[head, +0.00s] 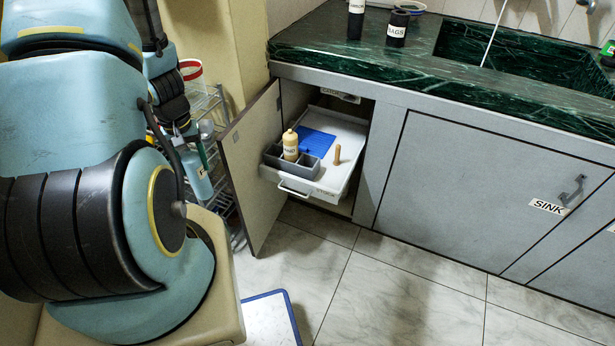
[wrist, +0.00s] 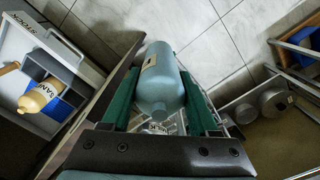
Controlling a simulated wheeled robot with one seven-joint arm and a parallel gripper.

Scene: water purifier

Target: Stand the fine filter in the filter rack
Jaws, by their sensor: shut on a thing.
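A blue-grey bottle-shaped filter (wrist: 160,80) with a small label, too small to read, is between the green fingers of my gripper (wrist: 160,98) in the wrist view. The gripper is shut on it. In the head view the filter (head: 198,178) hangs from my gripper (head: 190,148), in front of the wire shelf and left of the open cabinet door. The grey rack with compartments (head: 272,160) stands in the pulled-out drawer, right of the door and apart from the filter. A tan bottle labelled SAND (wrist: 38,97) stands in one of its compartments; it also shows in the head view (head: 290,146).
The open door (head: 250,165) stands between the filter and the white drawer (head: 325,187). The drawer also holds a blue mat (head: 317,140) and a tan peg (head: 337,154). A wire shelf (head: 212,110) is at the left.

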